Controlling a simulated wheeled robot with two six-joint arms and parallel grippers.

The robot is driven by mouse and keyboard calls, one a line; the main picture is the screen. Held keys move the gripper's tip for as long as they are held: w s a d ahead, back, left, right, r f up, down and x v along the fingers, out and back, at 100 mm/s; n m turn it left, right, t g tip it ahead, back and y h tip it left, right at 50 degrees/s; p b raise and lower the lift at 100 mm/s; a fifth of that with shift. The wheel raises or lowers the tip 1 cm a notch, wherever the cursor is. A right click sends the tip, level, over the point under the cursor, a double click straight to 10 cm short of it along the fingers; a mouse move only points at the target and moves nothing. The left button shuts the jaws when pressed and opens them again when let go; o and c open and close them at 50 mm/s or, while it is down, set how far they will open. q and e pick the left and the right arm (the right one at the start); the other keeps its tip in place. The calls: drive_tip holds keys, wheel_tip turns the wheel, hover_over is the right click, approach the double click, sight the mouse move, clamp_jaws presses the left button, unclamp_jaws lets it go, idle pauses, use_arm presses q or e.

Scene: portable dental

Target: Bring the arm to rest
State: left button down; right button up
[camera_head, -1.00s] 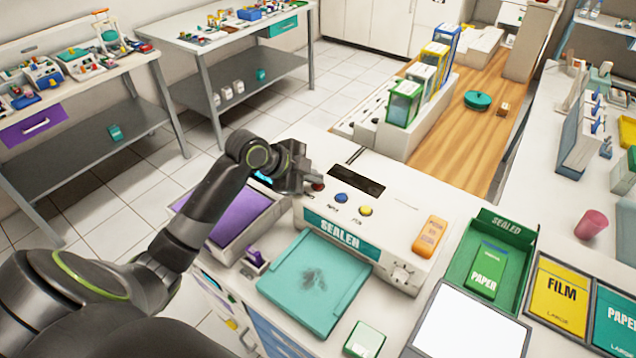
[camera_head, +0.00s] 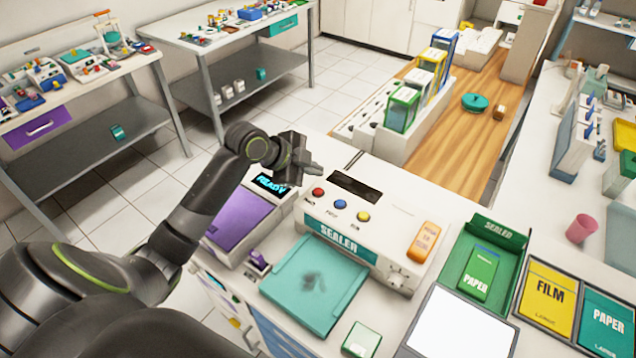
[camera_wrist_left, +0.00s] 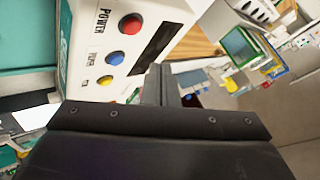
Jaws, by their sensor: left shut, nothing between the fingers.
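My left arm comes in from the left in the head view. Its gripper (camera_head: 312,168) hangs above the back left corner of the white sealer (camera_head: 365,222), apart from the red button (camera_head: 318,192). The gripper is shut and empty; its closed fingers also show in the left wrist view (camera_wrist_left: 160,84), with the sealer's red, blue and yellow buttons to their left. My right gripper is not in view.
A purple-topped unit with a lit "READY" display (camera_head: 270,184) stands left of the sealer. A teal tray (camera_head: 315,285) lies in front of it. A green "SEALED" bin (camera_head: 505,238) holding a green paper packet (camera_head: 479,273) stands to the right.

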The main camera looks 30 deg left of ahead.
use_arm(q)
wheel_tip(320, 180, up, 2)
drive_tip(key=shift+p, duration=0.55)
